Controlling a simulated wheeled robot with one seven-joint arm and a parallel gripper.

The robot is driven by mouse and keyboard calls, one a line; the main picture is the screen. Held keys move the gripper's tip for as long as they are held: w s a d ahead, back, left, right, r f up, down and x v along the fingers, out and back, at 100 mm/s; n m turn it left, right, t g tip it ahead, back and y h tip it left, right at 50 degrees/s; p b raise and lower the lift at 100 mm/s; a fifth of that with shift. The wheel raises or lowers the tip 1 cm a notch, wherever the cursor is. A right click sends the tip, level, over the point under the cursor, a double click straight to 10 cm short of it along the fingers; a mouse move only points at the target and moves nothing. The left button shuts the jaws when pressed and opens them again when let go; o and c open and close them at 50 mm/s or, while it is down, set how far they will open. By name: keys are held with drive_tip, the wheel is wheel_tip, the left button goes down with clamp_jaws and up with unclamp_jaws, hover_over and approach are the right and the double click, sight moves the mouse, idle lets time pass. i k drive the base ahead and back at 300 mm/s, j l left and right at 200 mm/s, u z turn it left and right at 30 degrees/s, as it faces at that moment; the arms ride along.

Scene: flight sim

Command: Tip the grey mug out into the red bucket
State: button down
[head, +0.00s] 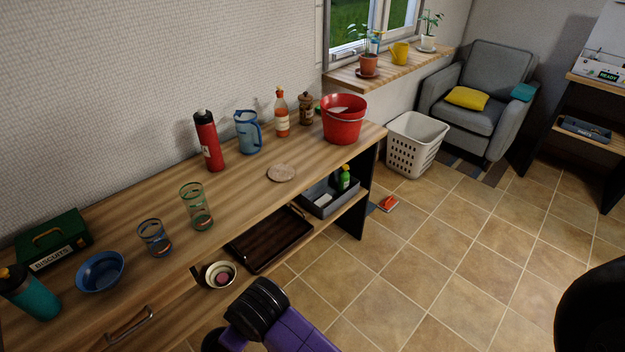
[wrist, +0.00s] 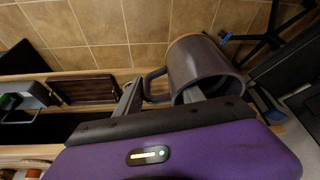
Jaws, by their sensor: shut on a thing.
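The grey mug (wrist: 200,68) is in the wrist view, with its handle toward the space between the fingers of my gripper (wrist: 159,92). My gripper is shut on it; the exact grip on handle or wall is hard to tell. The mug looks tilted in that view, and its contents cannot be seen. The mug does not show in the head view, where only my purple and black arm appears at the bottom. The red bucket (head: 343,124) stands at the far right end of the wooden counter, with something pale inside. My arm is well apart from it.
On the counter (head: 240,193) stand a red flask (head: 208,141), a blue jug (head: 247,132), a sauce bottle (head: 281,114), a brown jar (head: 306,109) and glasses. A round cork mat (head: 281,173) lies before the bucket.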

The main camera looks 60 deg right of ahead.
sight(342, 115)
drive_tip(key=i+z, duration=0.45)
drive_tip(key=z, duration=1.05)
drive_tip(key=k, duration=0.05)
